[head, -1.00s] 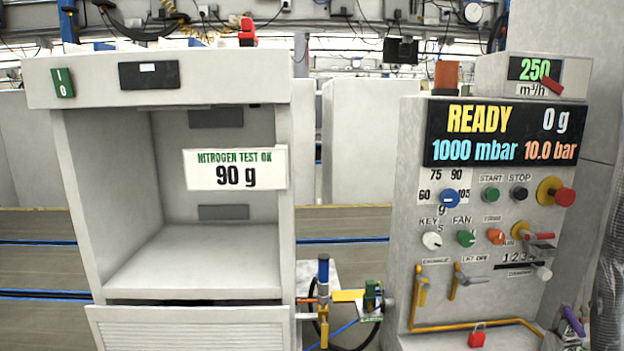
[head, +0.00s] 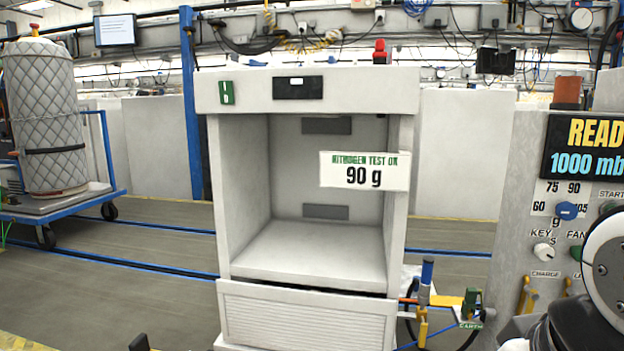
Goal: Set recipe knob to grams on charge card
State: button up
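The charge card (head: 364,171) is a white card reading "NITROGEN TEST OK" and "90 g". It hangs at the right front of an open grey cabinet (head: 308,84). The recipe knob (head: 567,211) is blue and sits on the grey control panel at the right. A white and black part of my arm stands at the lower right, in front of the panel. My gripper's fingers are not visible.
The panel display (head: 590,146) reads "READ" and "1000 mb", cut off by the frame edge. A white key knob (head: 543,251) and yellow levers sit below the recipe knob. A quilted cylinder (head: 45,118) stands on a blue cart (head: 95,201) at the left.

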aim_at(567, 211)
jog(key=z, duration=1.25)
